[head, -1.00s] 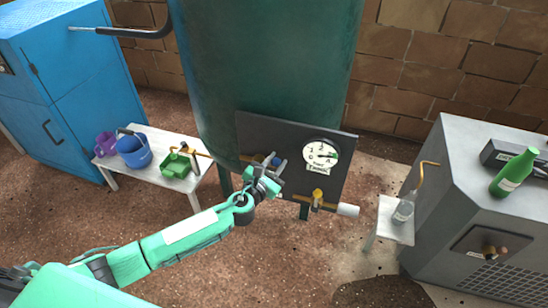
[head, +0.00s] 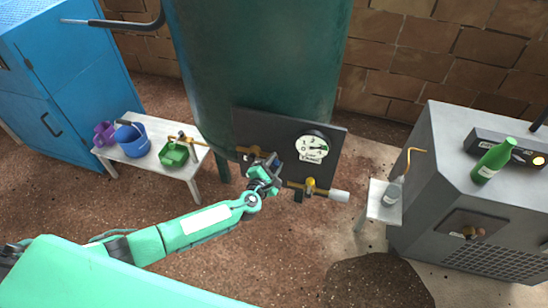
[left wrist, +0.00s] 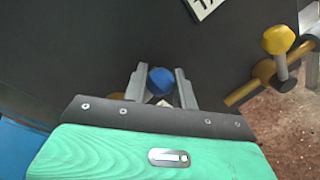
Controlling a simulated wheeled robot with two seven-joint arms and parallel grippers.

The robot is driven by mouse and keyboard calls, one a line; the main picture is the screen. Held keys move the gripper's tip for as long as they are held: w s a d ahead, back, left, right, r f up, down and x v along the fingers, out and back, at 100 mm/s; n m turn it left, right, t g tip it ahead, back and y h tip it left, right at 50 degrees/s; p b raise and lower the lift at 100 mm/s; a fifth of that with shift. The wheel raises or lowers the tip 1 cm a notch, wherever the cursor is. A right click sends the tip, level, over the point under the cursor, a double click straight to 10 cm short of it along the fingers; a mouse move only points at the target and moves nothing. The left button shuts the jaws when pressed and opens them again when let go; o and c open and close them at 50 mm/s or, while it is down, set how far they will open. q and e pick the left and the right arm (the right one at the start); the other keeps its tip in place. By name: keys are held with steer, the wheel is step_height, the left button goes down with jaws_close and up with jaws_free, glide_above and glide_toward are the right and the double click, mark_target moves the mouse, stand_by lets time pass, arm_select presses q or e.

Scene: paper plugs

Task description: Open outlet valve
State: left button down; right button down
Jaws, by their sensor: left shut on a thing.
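A dark panel (head: 325,172) on the green tank (head: 265,60) carries a round white gauge (head: 313,147) and a brass pipe. A blue valve knob (left wrist: 161,80) sits between my left gripper's two grey fingers (left wrist: 161,88) in the left wrist view, and they are shut on it. In the head view my left gripper (head: 274,162) is against the panel and mostly hides this knob. A yellow valve knob (head: 310,185) is to the right on the pipe, near its white end (head: 339,196). It also shows in the left wrist view (left wrist: 278,40). My right gripper is not in view.
A white bench (head: 186,166) at left holds a purple jug, a blue bucket (head: 133,140) and a green container (head: 174,154). At right, a small white stand (head: 376,208) holds a bottle beside a grey cabinet (head: 450,180) with a green bottle (head: 493,160) on top.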

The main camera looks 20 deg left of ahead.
arm_select(q)
steer(key=shift+f+m, duration=0.15)
steer(key=shift+m, duration=0.15)
steer(key=shift+f+p, duration=0.15)
steer(key=shift+p, duration=0.15)
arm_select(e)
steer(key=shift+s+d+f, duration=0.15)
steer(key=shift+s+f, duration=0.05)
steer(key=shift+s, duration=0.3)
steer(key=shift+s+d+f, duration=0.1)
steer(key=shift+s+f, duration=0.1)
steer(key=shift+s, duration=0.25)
arm_select(q)
steer(key=shift+f, duration=0.1)
steer(key=c, duration=1.1)
jaws_free()
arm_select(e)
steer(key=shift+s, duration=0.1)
arm_select(q)
steer(key=s, duration=0.4)
steer(key=s+a+r, duration=0.1)
steer(key=s, duration=0.4)
steer(key=s+a, duration=0.1)
steer(key=s, duration=0.3)
steer(key=shift+s+r+p, duration=0.3)
